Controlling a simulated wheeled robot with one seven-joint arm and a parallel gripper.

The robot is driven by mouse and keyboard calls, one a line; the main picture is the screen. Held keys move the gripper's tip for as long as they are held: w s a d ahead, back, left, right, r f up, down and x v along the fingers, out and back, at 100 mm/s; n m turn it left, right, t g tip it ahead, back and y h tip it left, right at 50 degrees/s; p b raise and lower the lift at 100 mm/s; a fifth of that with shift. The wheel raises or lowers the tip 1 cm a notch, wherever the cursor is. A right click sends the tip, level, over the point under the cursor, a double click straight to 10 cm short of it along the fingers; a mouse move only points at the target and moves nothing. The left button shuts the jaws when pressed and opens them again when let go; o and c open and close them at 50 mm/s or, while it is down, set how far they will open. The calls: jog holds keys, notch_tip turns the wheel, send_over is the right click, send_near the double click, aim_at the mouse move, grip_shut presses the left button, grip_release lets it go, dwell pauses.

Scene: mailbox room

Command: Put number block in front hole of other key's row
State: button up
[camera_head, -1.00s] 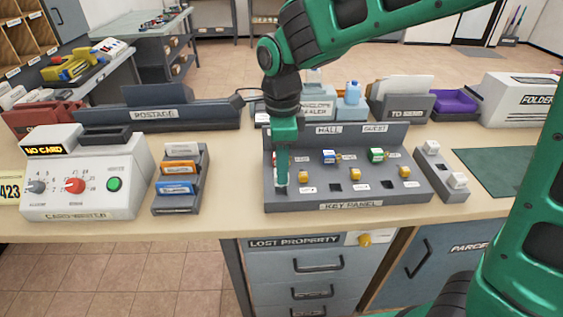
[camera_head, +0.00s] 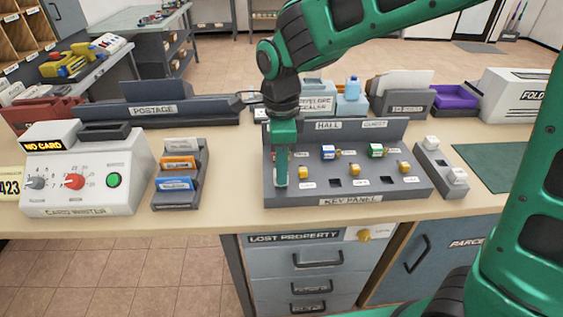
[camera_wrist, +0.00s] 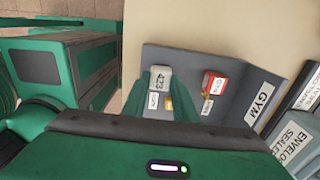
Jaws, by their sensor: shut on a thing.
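The grey key panel (camera_head: 350,200) stands on the counter with HALL and GUEST signs on its back wall; the wrist view shows the GYM sign (camera_wrist: 260,104). My gripper (camera_head: 281,184) points down at the panel's front left and is shut on a white number block (camera_wrist: 160,78), which seems to read 423. The block is at the front left hole, which is hidden, so how deep it sits is unclear. A red key block (camera_wrist: 215,83) sits behind it. A blue key block (camera_head: 328,152) and a green one (camera_head: 375,150) sit farther right, with dark, empty front holes (camera_head: 335,183) (camera_head: 387,180) before them.
A small grey rack (camera_head: 437,168) right of the panel holds white blocks (camera_head: 431,142) (camera_head: 457,176). Gold pieces (camera_head: 354,170) stand on the panel. A card holder (camera_head: 180,180) and the card writer (camera_head: 80,175) stand left. A yellow sign (camera_head: 10,188) reads 423.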

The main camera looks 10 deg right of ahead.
jog(key=shift+f, duration=0.25)
jog(key=shift+f, duration=0.3)
jog(key=o, duration=1.1)
jog(key=shift+r, duration=3.55)
